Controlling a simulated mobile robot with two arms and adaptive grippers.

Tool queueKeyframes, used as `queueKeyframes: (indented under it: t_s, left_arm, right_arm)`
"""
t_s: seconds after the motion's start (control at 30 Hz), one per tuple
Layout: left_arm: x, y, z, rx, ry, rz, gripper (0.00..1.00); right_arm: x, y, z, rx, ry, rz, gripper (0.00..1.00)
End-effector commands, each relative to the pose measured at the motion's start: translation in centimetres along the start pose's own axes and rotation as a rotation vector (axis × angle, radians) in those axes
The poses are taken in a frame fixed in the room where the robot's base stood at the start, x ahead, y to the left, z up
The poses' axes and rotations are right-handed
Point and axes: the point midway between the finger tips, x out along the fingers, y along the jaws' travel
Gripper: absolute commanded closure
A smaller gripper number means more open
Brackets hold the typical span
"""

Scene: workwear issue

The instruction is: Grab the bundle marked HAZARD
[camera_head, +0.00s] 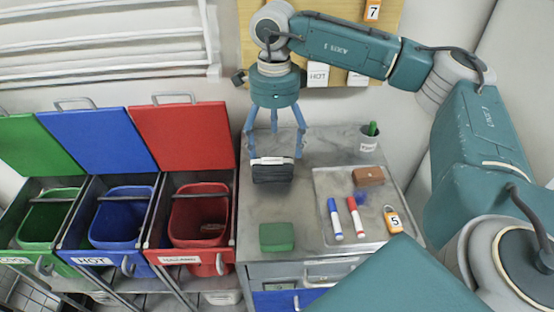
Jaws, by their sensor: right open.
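A dark, nearly black bundle (272,174) with a pale band across its top lies near the back left of the grey cabinet top. I cannot read any marking on it. My right gripper (275,154) is open and points down over this bundle, with fingertips at its left and right ends. I cannot tell whether the fingers touch it. A green folded bundle or block (277,237) lies at the front left of the cabinet top, with no marking I can read. My left gripper is not in view.
A grey tray (325,212) at right holds a brown item (368,176), blue and red markers and a padlock tagged 5 (392,219). A cup (369,138) stands behind. Green, blue and red lidded bins (200,215) stand left. Bare surface separates both bundles.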

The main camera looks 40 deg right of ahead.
Motion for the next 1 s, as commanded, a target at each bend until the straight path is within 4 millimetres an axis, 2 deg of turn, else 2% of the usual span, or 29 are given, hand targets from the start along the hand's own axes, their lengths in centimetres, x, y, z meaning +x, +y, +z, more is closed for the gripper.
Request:
queueKeyframes:
  t_s: [0.2,0.33,0.47,0.7,0.97,1.0]
  left_arm:
    - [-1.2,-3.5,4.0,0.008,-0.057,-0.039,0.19]
    - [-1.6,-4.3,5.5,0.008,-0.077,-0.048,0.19]
    - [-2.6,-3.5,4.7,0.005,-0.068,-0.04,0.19]
    - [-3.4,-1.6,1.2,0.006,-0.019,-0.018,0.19]
    - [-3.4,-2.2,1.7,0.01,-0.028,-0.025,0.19]
    - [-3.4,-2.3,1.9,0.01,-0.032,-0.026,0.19]
  right_arm:
    - [3.2,0.1,0.0,-0.002,0.001,0.003,0.18]
    - [4.0,0.1,0.1,-0.002,0.0,0.003,0.18]
    - [5.3,0.0,0.2,-0.002,0.002,0.005,0.18]
    - [8.7,-0.1,0.4,-0.001,-0.001,0.002,0.18]
    - [9.2,-0.2,0.5,-0.002,-0.002,0.002,0.18]
    - [9.1,-0.2,0.5,-0.001,-0.002,0.002,0.22]
